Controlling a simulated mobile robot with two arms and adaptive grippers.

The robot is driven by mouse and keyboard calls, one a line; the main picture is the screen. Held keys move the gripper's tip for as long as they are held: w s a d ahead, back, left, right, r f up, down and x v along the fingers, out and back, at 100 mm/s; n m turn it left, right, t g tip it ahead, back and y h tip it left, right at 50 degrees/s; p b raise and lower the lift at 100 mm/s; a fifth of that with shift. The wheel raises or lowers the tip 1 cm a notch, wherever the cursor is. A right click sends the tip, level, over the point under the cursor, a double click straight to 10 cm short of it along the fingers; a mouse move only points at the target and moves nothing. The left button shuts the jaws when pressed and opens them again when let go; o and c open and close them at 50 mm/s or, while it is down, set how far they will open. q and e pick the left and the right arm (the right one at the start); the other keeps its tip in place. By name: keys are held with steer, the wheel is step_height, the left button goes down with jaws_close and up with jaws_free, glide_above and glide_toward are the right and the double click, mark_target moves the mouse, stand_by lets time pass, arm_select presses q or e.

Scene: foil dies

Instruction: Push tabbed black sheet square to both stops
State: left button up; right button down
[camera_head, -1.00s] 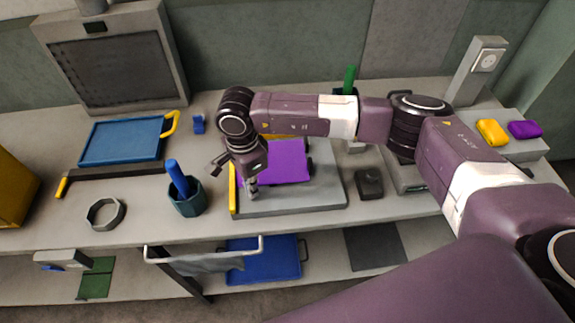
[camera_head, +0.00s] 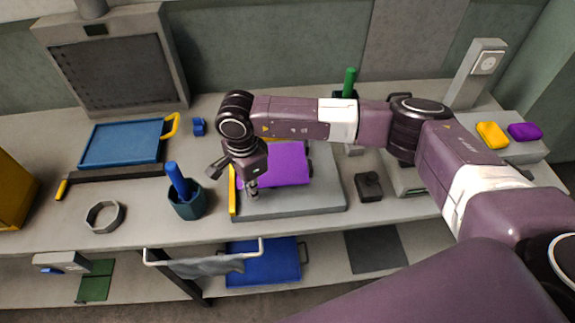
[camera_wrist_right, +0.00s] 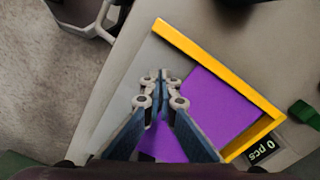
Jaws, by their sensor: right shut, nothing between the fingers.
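A purple sheet (camera_head: 287,165) lies on a grey plate (camera_head: 320,198) on the bench. Small dark tabs (camera_head: 309,164) show at its right side. I see no black sheet on this plate. A yellow stop (camera_head: 233,192) runs along the plate's left side, and another shows partly at the back behind my wrist. In the right wrist view the sheet (camera_wrist_right: 215,105) lies inside the corner of a long yellow bar (camera_wrist_right: 215,65) and a shorter one (camera_wrist_right: 255,138). My right gripper (camera_head: 252,192) is shut and empty, low over the sheet's near-left part. My left gripper is not in view.
A blue tray (camera_head: 122,142) and an octagonal ring (camera_head: 104,216) lie further left. A dark flat sheet (camera_head: 375,248) lies on the lower shelf.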

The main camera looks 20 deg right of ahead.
steer(key=shift+f+b, duration=0.8)
stand_by(0.6)
steer(key=shift+r+b, duration=0.1)
steer(key=shift+b, duration=0.25)
stand_by(0.6)
steer(key=shift+w, duration=0.1)
steer(key=shift+w+d+b, duration=0.2)
steer(key=shift+w+b, duration=0.55)
steer(key=shift+w, duration=0.1)
steer(key=shift+w+d+b, duration=0.2)
steer(key=shift+w+b, duration=0.55)
steer(key=shift+w, duration=0.1)
steer(key=shift+s, duration=0.1)
